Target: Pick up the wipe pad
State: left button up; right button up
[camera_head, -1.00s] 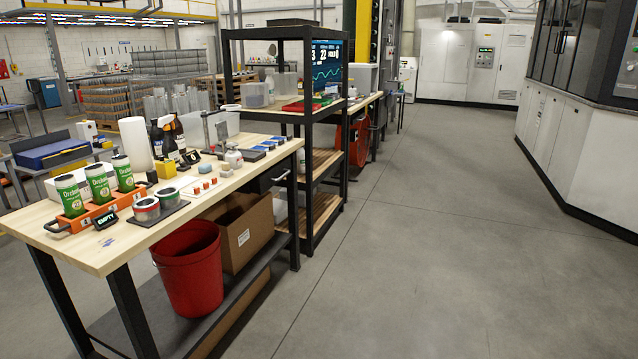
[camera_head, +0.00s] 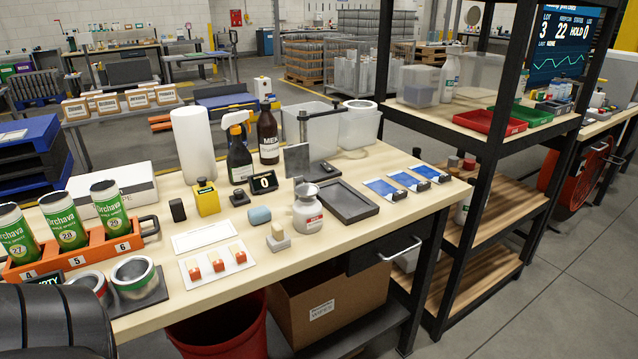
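A small light-blue rounded block (camera_head: 259,215), which looks like the wipe pad, lies on the wooden workbench (camera_head: 330,262). It is behind a small grey block with a beige top (camera_head: 278,237) and left of a white-grey bottle (camera_head: 307,208). Nothing covers it. A flat white sheet (camera_head: 203,236) lies to its left. Neither of my grippers shows. A dark rounded shape at the lower left edge seems to be part of my own arm.
An orange rack (camera_head: 75,252) with green-and-white cans and a white tray (camera_head: 217,263) with orange-tipped pieces stand left. Spray and brown bottles (camera_head: 268,135) stand behind the pad. A grey tray (camera_head: 345,203) is right. A black shelf (camera_head: 480,145) adjoins the bench.

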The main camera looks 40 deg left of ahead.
aim_at(261, 214)
jog(key=i, duration=0.5)
jog(key=u, duration=1.05)
